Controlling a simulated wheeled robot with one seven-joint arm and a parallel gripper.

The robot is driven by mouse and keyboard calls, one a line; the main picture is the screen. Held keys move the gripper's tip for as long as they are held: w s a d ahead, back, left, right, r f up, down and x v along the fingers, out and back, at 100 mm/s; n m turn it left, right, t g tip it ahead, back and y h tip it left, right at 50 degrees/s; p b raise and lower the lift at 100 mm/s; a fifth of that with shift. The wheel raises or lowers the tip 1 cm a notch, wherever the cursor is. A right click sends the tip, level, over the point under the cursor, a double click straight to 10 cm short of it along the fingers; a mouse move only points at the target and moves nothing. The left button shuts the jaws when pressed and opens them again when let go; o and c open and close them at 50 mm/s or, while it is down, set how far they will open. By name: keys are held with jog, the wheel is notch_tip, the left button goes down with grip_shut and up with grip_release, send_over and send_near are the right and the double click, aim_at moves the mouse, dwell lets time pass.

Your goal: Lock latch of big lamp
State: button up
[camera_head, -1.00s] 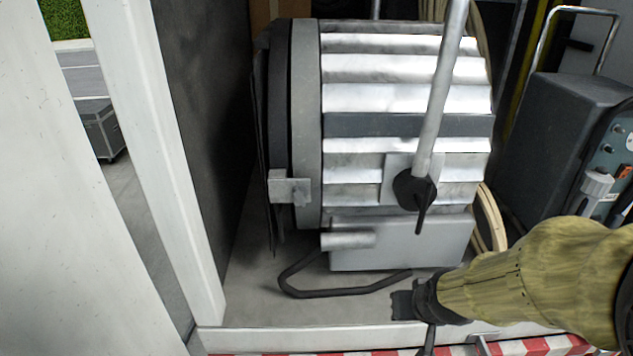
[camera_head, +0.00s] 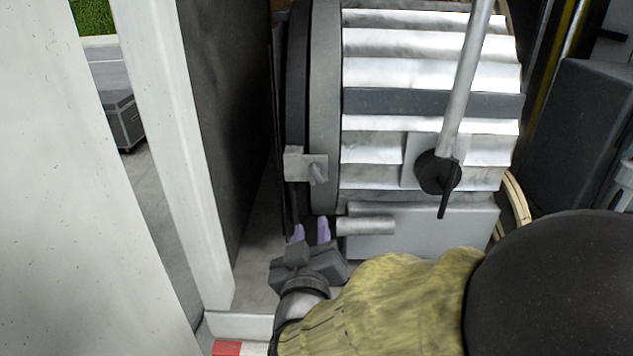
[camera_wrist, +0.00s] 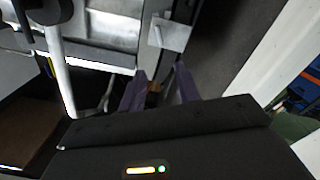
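The big lamp (camera_head: 430,72) is a large ribbed silver-grey drum lying on its side on the truck floor. Its latch (camera_head: 306,166) is a small metal block with a knob at the lower left of the drum's front ring; it also shows in the wrist view (camera_wrist: 170,33). My gripper (camera_head: 311,230) is just below the latch, its two purple fingertips pointing up toward it and apart from each other. Nothing shows between them at the tips. In the wrist view the fingers (camera_wrist: 158,88) also stand apart, below the latch and not visibly touching it.
A silver pole with a black knob (camera_head: 438,172) rises at the lamp's right side. A dark wall (camera_head: 228,110) and white door frame (camera_head: 180,150) stand close on the left. A short grey cylinder (camera_head: 366,225) juts out right of my gripper. A dark case (camera_head: 585,130) stands at right.

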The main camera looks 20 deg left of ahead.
aim_at(315, 176)
jog(key=shift+w, duration=0.1)
jog(key=p+x, duration=0.5)
jog(key=x, duration=1.1)
jog(key=shift+w+a, duration=0.25)
jog(key=shift+w, duration=0.4)
grip_shut()
